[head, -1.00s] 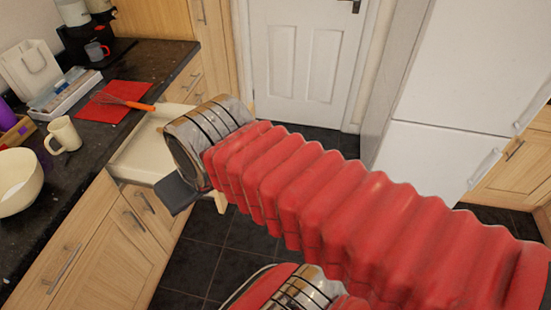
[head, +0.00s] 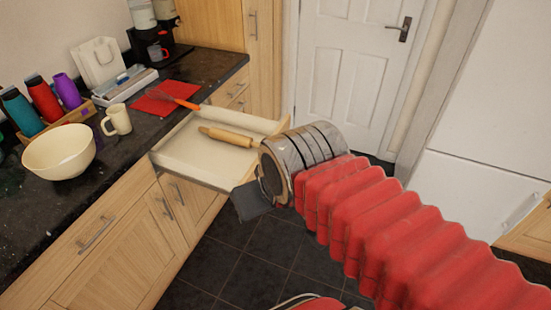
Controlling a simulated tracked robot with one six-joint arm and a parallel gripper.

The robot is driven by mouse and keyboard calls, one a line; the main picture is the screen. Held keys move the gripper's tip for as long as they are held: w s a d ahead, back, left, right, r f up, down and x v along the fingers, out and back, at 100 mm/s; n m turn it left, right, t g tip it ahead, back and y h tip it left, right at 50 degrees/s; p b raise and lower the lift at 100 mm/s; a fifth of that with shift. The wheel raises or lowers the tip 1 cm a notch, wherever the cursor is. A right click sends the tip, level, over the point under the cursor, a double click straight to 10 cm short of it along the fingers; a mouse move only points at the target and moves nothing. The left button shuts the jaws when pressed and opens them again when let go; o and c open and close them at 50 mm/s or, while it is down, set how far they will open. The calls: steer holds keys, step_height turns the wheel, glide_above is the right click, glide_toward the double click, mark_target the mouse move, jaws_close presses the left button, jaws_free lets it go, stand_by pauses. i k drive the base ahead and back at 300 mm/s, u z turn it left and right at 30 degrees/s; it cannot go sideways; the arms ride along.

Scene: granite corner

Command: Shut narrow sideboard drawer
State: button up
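The narrow drawer (head: 182,160) stands pulled out from the wooden sideboard (head: 125,255), below the dark worktop. A wooden rolling pin (head: 228,137) lies inside it. My red bellows arm reaches in from the right and ends in a silver cuff. My gripper (head: 250,202) shows only as a dark grey part below the cuff, close to the drawer's front right side. I cannot tell whether it touches the drawer. Its fingertips are not clear, and the cuff hides part of the drawer's right end.
On the worktop are a cream bowl (head: 60,153), a mug (head: 117,120), a red mat (head: 164,97) with an orange-handled whisk (head: 183,98), and several bottles. A white door (head: 345,70) stands behind. Dark tiled floor (head: 255,270) is free before the sideboard.

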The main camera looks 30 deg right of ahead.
mark_target(188, 153)
steer(key=z, duration=0.25)
steer(key=i, duration=0.7)
steer(key=u, duration=0.15)
steer(key=k, duration=0.8)
steer(key=u, duration=0.2)
steer(key=i, duration=0.7)
